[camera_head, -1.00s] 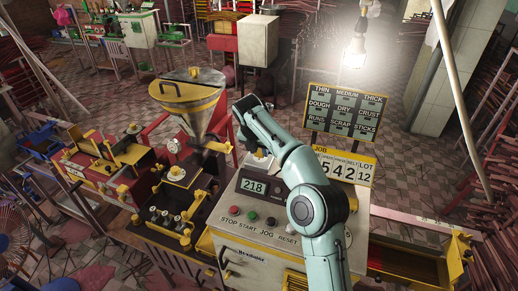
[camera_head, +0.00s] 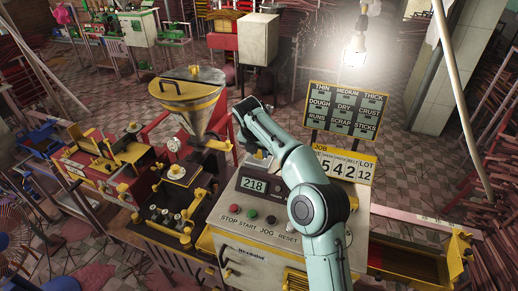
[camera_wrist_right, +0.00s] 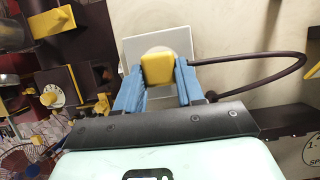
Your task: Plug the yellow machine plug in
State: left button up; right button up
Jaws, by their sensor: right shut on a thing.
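The yellow plug (camera_wrist_right: 157,68) is between the blue fingers of my right gripper (camera_wrist_right: 158,75) in the right wrist view, and the gripper is shut on it. A dark cord runs from the plug to the right in a loop (camera_wrist_right: 298,65). Directly behind the plug is a square white socket plate (camera_wrist_right: 133,46) with a round pale centre. The plug covers most of that centre, so I cannot tell how deep it sits. In the head view my right arm hides the plug and the socket. My left gripper is not in view.
The control box with buttons (camera_head: 262,238) and a 218 display (camera_head: 253,185) stands below my right arm. The yellow hopper machine (camera_head: 192,100) is to its left. A job board (camera_head: 344,112) and a hanging lamp (camera_head: 354,50) are behind.

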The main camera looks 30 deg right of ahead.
jog(key=o, duration=1.1)
jog(key=shift+f, duration=0.1)
jog(key=v, duration=1.3)
jog(key=shift+r, duration=0.2)
